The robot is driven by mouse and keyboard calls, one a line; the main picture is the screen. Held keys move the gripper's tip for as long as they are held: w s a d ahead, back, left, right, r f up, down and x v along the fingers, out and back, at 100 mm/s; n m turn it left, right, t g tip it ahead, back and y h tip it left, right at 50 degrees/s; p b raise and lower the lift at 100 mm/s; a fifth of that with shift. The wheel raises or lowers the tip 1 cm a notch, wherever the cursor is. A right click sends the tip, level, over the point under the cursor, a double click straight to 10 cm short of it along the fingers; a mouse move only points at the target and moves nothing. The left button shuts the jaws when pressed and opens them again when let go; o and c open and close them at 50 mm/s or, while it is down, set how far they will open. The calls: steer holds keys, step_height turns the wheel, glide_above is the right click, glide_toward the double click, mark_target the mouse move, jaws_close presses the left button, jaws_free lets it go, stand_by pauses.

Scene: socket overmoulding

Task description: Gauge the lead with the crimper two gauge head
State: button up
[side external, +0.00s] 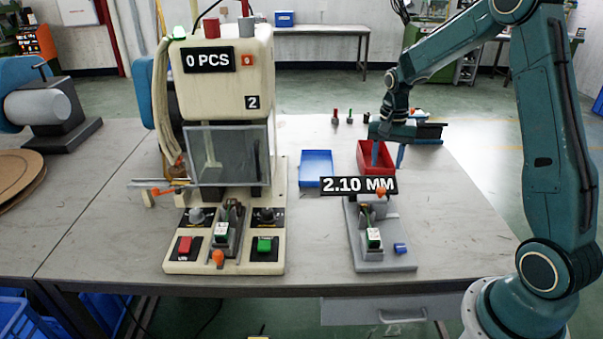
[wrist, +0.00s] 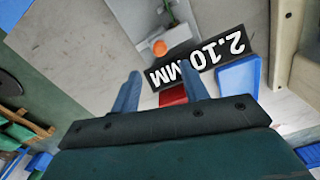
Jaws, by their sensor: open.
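The cream crimper (side external: 227,90) marked 2 stands left of centre, its sign reading 0 PCS. A grey gauge stand (side external: 400,258) stands right of it under a floating 2.10 MM label (side external: 358,185). A green-and-white piece (side external: 373,237) sits on the stand, and an orange knob (side external: 381,192) shows at its back. The knob also shows in the wrist view (wrist: 159,47). My gripper (side external: 388,158) is open, fingers down, above and behind the stand near the red bin. I cannot make out a separate lead.
A red bin (side external: 366,153) is below and beside my gripper, with a blue tray (side external: 317,164) to its left. Small coloured pieces (side external: 349,117) stand at the table's back. A small blue block (side external: 400,248) is on the stand. The right front of the table (side external: 450,225) is clear.

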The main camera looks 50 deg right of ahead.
mark_target(382, 188)
step_height(382, 188, down, 9)
steer(key=shift+r, duration=0.15)
stand_by(0.4)
jaws_close()
